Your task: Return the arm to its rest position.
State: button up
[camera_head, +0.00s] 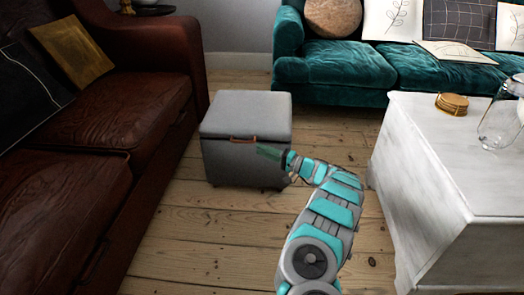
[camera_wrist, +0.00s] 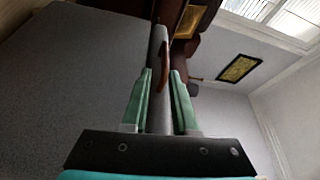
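My arm reaches from the bottom of the head view toward a grey ottoman (camera_head: 246,115) with a brown leather handle (camera_head: 243,139) on its front. My gripper (camera_head: 262,151) is in front of the ottoman, close to the handle's right end. In the wrist view the two green fingers of my gripper (camera_wrist: 161,72) stand apart. A grey strip of the ottoman (camera_wrist: 158,112) and the brown handle (camera_wrist: 164,62) show in the gap between them. I cannot tell whether the fingers touch either. The ottoman's lid looks closed.
A brown leather sofa (camera_head: 150,95) lies left, a teal sofa (camera_head: 345,68) behind. A white table (camera_head: 435,150) with a glass jar (camera_head: 500,125) and gold coasters (camera_head: 452,104) stands right of my arm. Bare floorboards (camera_head: 200,235) lie open left of my arm.

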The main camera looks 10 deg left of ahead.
jog(key=s+a+r+n+g+y, duration=0.1)
jog(key=s+a+r+g, duration=0.35)
jog(key=s+r, duration=0.2)
jog(key=s+a+r+n+g, duration=0.1)
jog(key=s+a+r+g, duration=0.2)
jog(key=s+a+r, duration=0.4)
jog(key=s+d+r+n+g+h, duration=0.2)
jog(key=s+r, duration=0.3)
jog(key=s, duration=0.3)
jog(key=s+d+r+n+g+h, duration=0.15)
jog(key=s+r, duration=0.25)
jog(key=s, duration=0.4)
jog(key=s+d+f+h, duration=0.2)
jog(key=s+d+h, duration=0.65)
jog(key=s, duration=0.65)
jog(key=s+d+f+m+t+h, duration=0.1)
jog(key=s+d+f+h, duration=0.1)
jog(key=s+d, duration=0.45)
jog(key=s+d+f+m+t+h, duration=0.1)
jog(key=s+d+f+h, duration=0.15)
jog(key=d, duration=0.75)
jog(key=s+d+f+m+t+h, duration=0.1)
jog(key=s+d+f+h, duration=0.1)
jog(key=s+d, duration=0.45)
notch_tip(320, 180, up, 14)
jog(key=d+p, duration=0.2)
jog(key=p, duration=1.2)
jog(key=shift+w+d+f, duration=0.15)
jog(key=shift+w+d, duration=0.1)
jog(key=shift+w, duration=0.2)
